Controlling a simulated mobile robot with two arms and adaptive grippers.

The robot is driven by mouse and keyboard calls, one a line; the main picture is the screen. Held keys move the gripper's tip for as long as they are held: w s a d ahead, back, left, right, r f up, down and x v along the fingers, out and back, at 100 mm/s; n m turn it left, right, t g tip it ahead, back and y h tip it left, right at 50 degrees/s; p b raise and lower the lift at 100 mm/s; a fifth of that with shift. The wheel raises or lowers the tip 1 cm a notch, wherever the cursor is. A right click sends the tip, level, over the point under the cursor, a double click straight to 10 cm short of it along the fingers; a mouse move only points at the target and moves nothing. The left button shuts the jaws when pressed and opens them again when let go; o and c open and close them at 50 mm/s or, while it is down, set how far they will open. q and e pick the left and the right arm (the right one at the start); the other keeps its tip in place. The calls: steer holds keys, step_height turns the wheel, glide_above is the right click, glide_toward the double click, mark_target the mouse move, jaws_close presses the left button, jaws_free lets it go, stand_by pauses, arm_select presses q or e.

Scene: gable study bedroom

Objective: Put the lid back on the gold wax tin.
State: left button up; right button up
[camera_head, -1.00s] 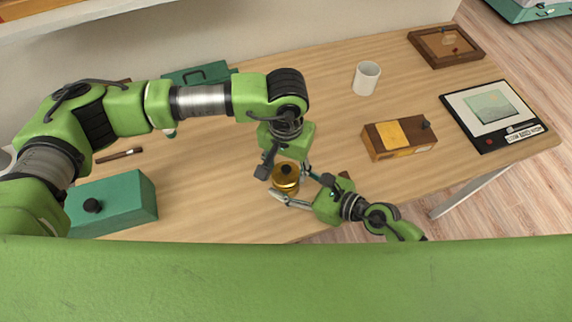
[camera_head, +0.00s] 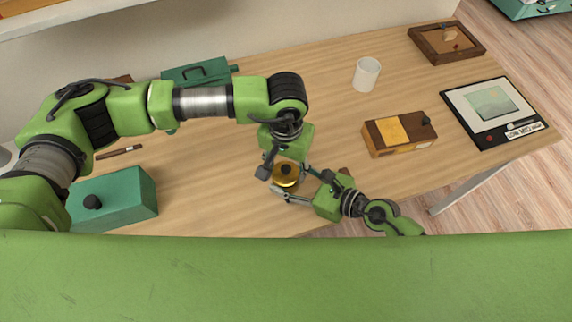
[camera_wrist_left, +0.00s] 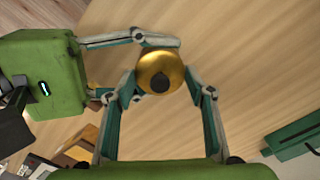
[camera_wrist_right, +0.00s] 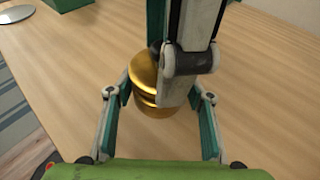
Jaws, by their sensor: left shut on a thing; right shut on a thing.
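The gold lid with its dark knob (camera_wrist_left: 160,84) is between the fingertips of my left gripper (camera_wrist_left: 162,80), which is shut on it. The gold tin (camera_wrist_right: 155,108) is between the fingers of my right gripper (camera_wrist_right: 158,98), which is shut on it near the table's front edge. In the right wrist view the lid (camera_wrist_right: 142,68) sits directly over the tin, looking slightly tilted, with a dark line between them. Whether it is seated cannot be told. A left gripper finger hides part of both. The head view shows the lid (camera_head: 286,171) from above.
A brown and yellow box (camera_head: 398,137) stands right of the grippers, with a white mug (camera_head: 366,74) behind. A teal box (camera_head: 115,198) is at the front left and another teal case (camera_head: 197,74) at the back. The table middle is mostly clear.

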arm_select(q)
steer(key=shift+f, duration=0.4)
steer(key=o, duration=1)
steer(key=shift+o, duration=0.2)
step_height(320, 180, up, 12)
arm_select(e)
steer(key=o, duration=1.7)
steer(key=shift+c, duration=0.2)
steer(key=v, duration=1)
steer(key=shift+s+d, duration=0.25)
steer(key=shift+d, duration=0.05)
steer(key=shift+s+d+r, duration=0.3)
steer(key=shift+d, duration=0.2)
